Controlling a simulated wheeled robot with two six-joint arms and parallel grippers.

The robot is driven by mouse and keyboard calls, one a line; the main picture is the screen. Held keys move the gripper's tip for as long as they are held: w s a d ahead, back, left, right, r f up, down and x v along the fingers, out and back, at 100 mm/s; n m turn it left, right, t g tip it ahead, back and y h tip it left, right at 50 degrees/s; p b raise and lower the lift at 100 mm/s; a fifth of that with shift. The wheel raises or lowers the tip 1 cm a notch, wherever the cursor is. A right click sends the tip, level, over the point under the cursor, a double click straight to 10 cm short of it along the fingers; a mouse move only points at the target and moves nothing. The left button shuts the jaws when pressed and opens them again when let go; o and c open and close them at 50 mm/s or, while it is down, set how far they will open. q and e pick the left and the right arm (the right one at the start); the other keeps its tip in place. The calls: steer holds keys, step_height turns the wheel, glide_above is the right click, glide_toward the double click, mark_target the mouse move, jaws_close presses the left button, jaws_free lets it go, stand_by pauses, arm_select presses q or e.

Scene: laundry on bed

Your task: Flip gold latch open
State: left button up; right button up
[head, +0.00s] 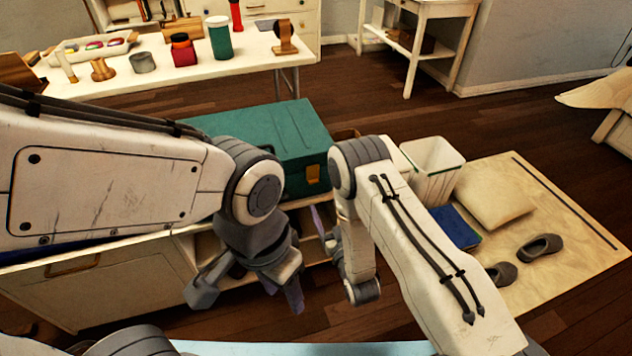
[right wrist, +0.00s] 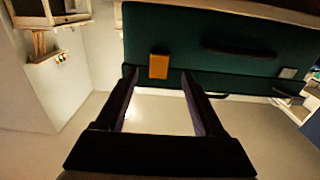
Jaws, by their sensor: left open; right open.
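A green box (head: 270,135) sits on the cabinet top in the head view, partly hidden by my left arm. Its gold latch (head: 313,174) is on the front face near the right end. In the right wrist view the gold latch (right wrist: 159,66) shows against the dark green front, between my right gripper's fingertips in the picture. My right gripper (right wrist: 158,74) is open and empty; in the head view it (head: 322,228) is partly hidden by its own arm, below the latch. My left gripper (head: 247,288) is open and empty, low in front of the cabinet. Whether either touches anything is unclear.
The box's dark handle (right wrist: 240,50) and a grey latch (right wrist: 288,73) show in the right wrist view. A white bin (head: 433,170), a cushion (head: 493,192) and shoes (head: 540,247) are at the right. A white table (head: 255,55) with several items stands behind.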

mark_target(312, 178)
steer(key=x, duration=0.7)
steer(key=shift+w+f, duration=0.1)
steer(key=shift+w, duration=0.05)
arm_select(q)
steer(key=shift+r, duration=0.65)
arm_select(e)
steer(key=shift+x, duration=0.75)
steer(key=shift+c, duration=0.3)
